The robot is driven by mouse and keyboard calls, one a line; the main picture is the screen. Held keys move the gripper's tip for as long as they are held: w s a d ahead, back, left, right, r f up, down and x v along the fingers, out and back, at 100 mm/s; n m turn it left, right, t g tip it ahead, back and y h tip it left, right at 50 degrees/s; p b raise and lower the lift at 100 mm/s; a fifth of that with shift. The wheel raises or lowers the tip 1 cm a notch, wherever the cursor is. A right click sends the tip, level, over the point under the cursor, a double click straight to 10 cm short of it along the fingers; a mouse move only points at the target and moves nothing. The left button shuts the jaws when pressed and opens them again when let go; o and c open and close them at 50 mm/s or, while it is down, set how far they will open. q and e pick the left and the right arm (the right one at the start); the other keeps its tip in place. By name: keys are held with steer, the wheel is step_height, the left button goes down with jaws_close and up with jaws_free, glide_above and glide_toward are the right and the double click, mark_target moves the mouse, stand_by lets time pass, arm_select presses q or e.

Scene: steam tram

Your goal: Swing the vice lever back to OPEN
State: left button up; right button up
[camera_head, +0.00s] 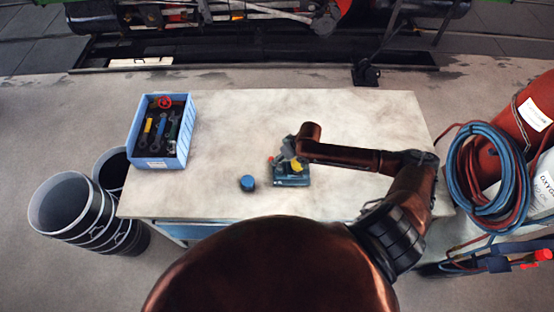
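A small blue-grey vice (292,181) stands near the middle of the workbench. Small yellow and red parts show at its top. Which of them is the lever, and its position, I cannot make out. My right arm reaches in from the right, and its grey gripper (287,155) is right over the vice, hiding part of its top. Whether its fingers touch the lever, or are open or shut, is too small and covered to tell. My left gripper is not in view.
A blue cylinder (247,183) stands just left of the vice on the pale workbench (235,115). A blue tool crate (160,163) is at the bench's left. Buckets (72,205) stand left on the floor; coiled hoses (480,185) and a red cylinder (503,150) are right.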

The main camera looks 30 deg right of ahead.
steer(key=shift+w+a+f, duration=0.25)
steer(key=shift+w+f, duration=0.1)
steer(key=shift+f, duration=0.25)
steer(key=shift+w+f, duration=0.15)
steer(key=shift+f, duration=0.4)
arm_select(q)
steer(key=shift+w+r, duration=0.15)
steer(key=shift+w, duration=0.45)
arm_select(e)
jaws_close()
